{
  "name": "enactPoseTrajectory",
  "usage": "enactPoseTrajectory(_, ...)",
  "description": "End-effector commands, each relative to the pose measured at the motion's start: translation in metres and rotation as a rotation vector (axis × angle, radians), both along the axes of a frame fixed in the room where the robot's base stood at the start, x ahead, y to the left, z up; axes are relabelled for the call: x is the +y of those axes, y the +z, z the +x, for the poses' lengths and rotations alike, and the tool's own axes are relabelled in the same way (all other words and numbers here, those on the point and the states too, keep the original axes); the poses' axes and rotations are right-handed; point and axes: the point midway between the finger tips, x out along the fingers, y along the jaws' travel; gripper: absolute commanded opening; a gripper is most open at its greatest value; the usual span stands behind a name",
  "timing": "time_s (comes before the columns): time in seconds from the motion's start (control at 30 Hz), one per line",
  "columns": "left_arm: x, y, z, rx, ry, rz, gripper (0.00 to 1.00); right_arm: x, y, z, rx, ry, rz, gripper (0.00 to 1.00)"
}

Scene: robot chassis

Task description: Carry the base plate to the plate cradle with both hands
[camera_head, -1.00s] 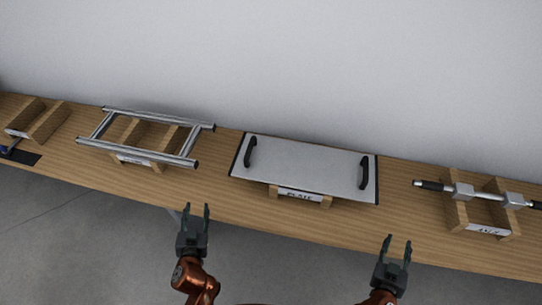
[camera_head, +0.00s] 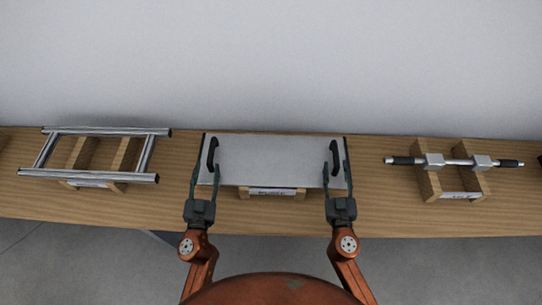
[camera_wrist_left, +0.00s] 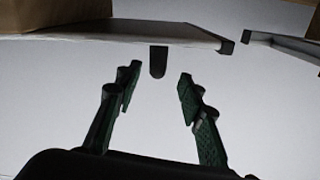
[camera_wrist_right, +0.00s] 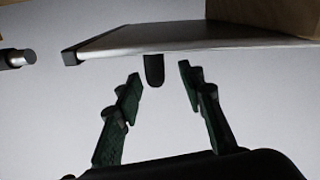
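The base plate (camera_head: 270,162) is a flat grey sheet with dark side edges, lying on a wooden cradle (camera_head: 243,192) with a partly legible label. It has a black handle near its left end (camera_head: 212,155) and one near its right end (camera_head: 333,160). My left gripper (camera_head: 207,178) is open at the left handle; in the left wrist view that handle (camera_wrist_left: 158,62) stands beyond and between the spread fingers. My right gripper (camera_head: 336,178) is open at the right handle, which shows likewise in the right wrist view (camera_wrist_right: 154,70). Neither gripper holds anything.
On the wooden table (camera_head: 375,205), a metal ladder-like frame (camera_head: 105,178) rests on a cradle to the left. A metal shaft with black ends (camera_head: 456,162) rests on another cradle (camera_head: 430,187) to the right. A grey wall stands behind.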

Motion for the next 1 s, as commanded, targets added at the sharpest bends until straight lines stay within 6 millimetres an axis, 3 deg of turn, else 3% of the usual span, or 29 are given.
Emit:
enactPoseTrajectory(0.27, -0.004, 0.0, 0.011, -0.001, -0.005, 0.002, 0.36, -0.004, 0.0, 0.008, 0.0, -0.005, -0.001, 0.36)
enactPoseTrajectory(0.7, -0.005, 0.0, 0.07, 0.0, -0.004, 0.001, 0.36, -0.005, 0.0, 0.068, -0.001, -0.003, -0.001, 0.36)
enactPoseTrajectory(1.0, -0.004, 0.0, 0.079, 0.0, -0.001, 0.0, 0.36, -0.005, 0.0, 0.078, 0.001, -0.003, 0.0, 0.36)
